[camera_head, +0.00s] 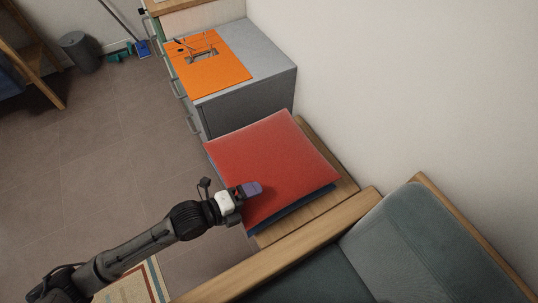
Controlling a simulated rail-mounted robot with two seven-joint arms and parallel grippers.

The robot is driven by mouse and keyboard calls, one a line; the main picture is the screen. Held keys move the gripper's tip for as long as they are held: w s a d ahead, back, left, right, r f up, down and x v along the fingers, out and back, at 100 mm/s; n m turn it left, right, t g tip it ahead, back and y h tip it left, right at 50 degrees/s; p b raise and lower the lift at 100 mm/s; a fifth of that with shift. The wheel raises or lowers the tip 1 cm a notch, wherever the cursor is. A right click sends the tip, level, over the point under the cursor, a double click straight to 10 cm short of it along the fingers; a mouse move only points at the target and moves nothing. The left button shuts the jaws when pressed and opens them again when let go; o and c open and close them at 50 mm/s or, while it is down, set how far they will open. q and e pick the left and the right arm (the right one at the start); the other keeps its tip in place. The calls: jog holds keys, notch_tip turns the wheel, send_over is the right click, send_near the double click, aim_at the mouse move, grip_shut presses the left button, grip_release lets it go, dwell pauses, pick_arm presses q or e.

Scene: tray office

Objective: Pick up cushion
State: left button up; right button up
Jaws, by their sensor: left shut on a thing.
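A red cushion (272,160) lies flat over a small wooden side table (341,192). A dark blue layer (305,205) shows under its near right edge. My left gripper (250,190) is at the cushion's near left edge, shut on it. One purple-grey finger lies over the red top, and the other finger is hidden below. My right gripper is not in view.
A sofa with a wooden frame (290,250) and grey-green cushions (416,240) stands at the lower right. A grey drawer cabinet (262,98) with an orange board (207,72) stands behind the table against the white wall. A grey bin (80,52) is far left. The tiled floor at left is mostly clear.

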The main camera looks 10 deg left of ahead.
pick_arm(q)
jog(key=shift+c, duration=1.1)
jog(key=shift+r, duration=0.15)
jog(key=shift+r+p, duration=0.25)
jog(key=shift+p, duration=0.05)
jog(key=shift+c, duration=0.5)
notch_tip(320, 180, up, 4)
jog(key=shift+f+p, duration=0.2)
jog(key=shift+p, duration=0.95)
jog(key=c, duration=0.6)
jog(key=d+r+p, duration=0.1)
jog(key=d+r, duration=0.1)
jog(key=d, duration=0.1)
jog(key=s+d+r+p, duration=0.1)
jog(key=d+r+p, duration=0.1)
jog(key=d, duration=0.1)
jog(key=s+d+r+p, duration=0.1)
jog(key=d, duration=0.2)
jog(key=shift+s+d+r+p, duration=0.25)
jog(key=shift+r+p, duration=0.1)
jog(key=shift+r, duration=0.05)
jog(key=shift+c, duration=0.2)
jog(key=shift+s+d+r+p, duration=0.15)
jog(key=shift+d+r, duration=0.1)
jog(key=shift+d, duration=0.25)
jog(key=shift+s+d+r+p, duration=0.1)
jog(key=shift+d+r+p, duration=0.1)
jog(key=shift+d, duration=0.25)
jog(key=shift+r, duration=0.1)
